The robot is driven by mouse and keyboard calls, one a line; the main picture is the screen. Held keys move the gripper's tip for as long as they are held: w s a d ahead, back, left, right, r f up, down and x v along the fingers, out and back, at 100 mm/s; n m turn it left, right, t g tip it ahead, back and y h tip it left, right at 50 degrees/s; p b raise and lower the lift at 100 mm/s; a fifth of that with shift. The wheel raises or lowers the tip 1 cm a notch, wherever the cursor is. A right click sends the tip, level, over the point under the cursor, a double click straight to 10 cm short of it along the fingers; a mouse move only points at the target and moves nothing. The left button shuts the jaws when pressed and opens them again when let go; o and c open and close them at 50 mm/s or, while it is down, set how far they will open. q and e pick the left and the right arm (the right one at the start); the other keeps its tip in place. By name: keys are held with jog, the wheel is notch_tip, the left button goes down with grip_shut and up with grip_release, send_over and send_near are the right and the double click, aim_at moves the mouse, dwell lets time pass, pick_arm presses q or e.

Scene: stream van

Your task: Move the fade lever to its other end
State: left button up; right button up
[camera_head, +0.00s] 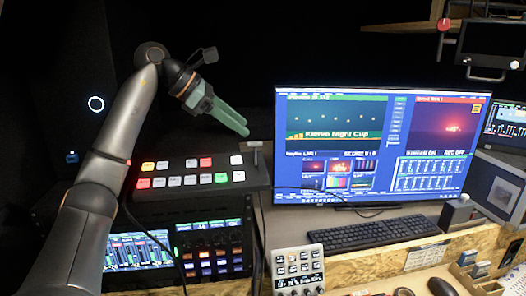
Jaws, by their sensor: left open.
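The fade lever (255,146) is a small pale T-shaped handle on a thin stem, at the right edge of the dark switcher panel (205,198). It stands up near the panel's far right corner; its slot is too small to make out. My left gripper (246,131) reaches in from the left with green fingers pointing down and right. It is open and empty. Its tips appear just above and left of the lever handle in the picture; I cannot tell whether they touch it. My right gripper is not in view.
Lit buttons (205,162) in two rows cover the switcher panel. A large monitor (371,142) stands to the right, with a keyboard (373,232) before it. A small keypad (298,270) and an audio mixer screen (139,249) sit lower down. A wooden edge (400,258) runs in front of the keyboard.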

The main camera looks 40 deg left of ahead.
aim_at(256, 145)
pick_arm(q)
jog(key=x, duration=0.3)
jog(key=a+f+x, duration=0.1)
jog(key=x, duration=0.6)
jog(key=shift+a+f, duration=0.2)
jog(key=shift+f, duration=0.25)
jog(key=shift+c, duration=0.3)
jog(key=shift+y, duration=0.3)
grip_shut()
jog(key=shift+a+r, duration=0.1)
dwell(0.4)
